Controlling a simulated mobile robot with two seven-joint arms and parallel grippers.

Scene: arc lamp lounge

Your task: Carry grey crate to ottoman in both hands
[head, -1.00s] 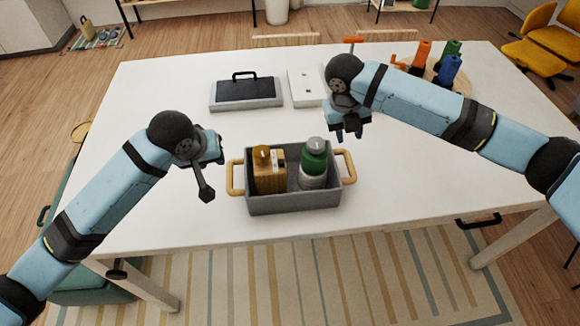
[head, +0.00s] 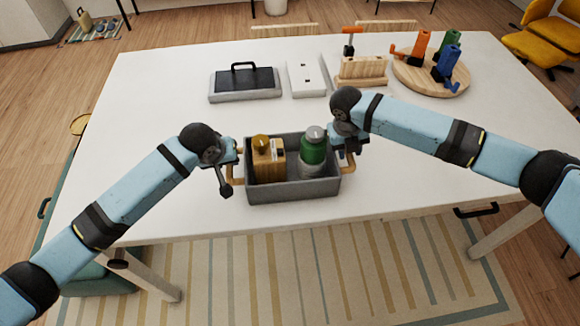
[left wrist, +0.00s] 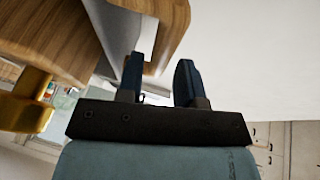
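The grey crate (head: 292,189) stands on the white table near its front edge, with a wooden loop handle at each end. My left gripper (head: 229,178) is at the left handle (head: 235,172). In the left wrist view its fingers (left wrist: 160,82) are apart, with the handle (left wrist: 160,35) reaching between them. My right gripper (head: 350,150) is at the right handle (head: 348,166), its fingers apart and partly hidden. I cannot identify an ottoman for sure.
The table (head: 420,160) is bare right of the crate. Behind stand a dark-topped grey case (head: 245,84), a white panel (head: 307,75), a wooden block (head: 362,70) and a round board (head: 430,82) with coloured items. A teal piece (head: 95,285) sits below left; a striped rug (head: 330,265) lies in front.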

